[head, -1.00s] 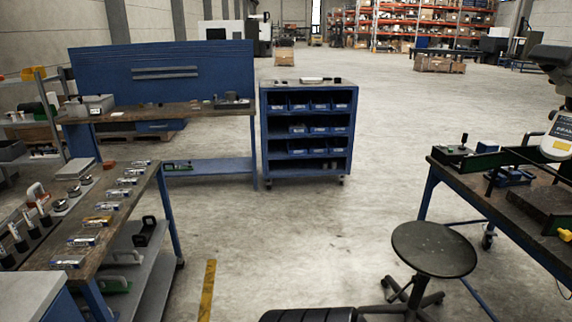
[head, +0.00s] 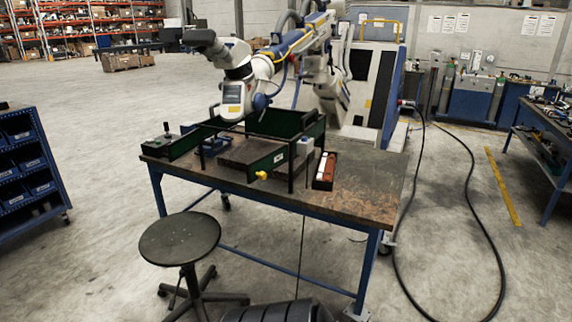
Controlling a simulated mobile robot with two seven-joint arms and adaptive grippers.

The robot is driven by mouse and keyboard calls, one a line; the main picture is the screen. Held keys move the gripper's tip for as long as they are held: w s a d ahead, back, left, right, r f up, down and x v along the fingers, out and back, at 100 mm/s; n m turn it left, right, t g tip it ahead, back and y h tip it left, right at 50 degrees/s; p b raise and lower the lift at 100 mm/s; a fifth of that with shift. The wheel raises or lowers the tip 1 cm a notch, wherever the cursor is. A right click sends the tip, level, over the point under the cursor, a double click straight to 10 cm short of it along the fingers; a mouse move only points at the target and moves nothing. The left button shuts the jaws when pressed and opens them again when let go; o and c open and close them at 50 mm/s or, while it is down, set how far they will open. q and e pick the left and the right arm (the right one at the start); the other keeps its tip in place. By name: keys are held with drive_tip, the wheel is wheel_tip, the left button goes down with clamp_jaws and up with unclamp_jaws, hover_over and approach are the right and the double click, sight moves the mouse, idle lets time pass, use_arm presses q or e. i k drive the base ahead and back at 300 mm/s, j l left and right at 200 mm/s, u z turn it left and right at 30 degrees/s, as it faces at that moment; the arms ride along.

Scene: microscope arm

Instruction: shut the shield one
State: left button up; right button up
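A dark green guard frame (head: 282,123), which looks like the shield, stands on a workbench (head: 350,200) in the middle of the head view. It has low green panels, thin black posts and a front panel (head: 268,163) with a small light label. I cannot tell which part of it moves or whether it is shut. A white and blue microscope head (head: 232,100) with black eyepieces hangs over the guard on a jointed arm (head: 300,45). A yellow knob (head: 262,175) sits at the bench's front.
A round black stool (head: 180,238) stands before the bench at the left. A narrow box (head: 324,170) lies at the guard's right. A black hose (head: 470,200) loops over the floor at right. A blue bin cabinet (head: 30,160) is at far left.

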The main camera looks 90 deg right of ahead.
sight(259, 168)
drive_tip(key=z, duration=2.7)
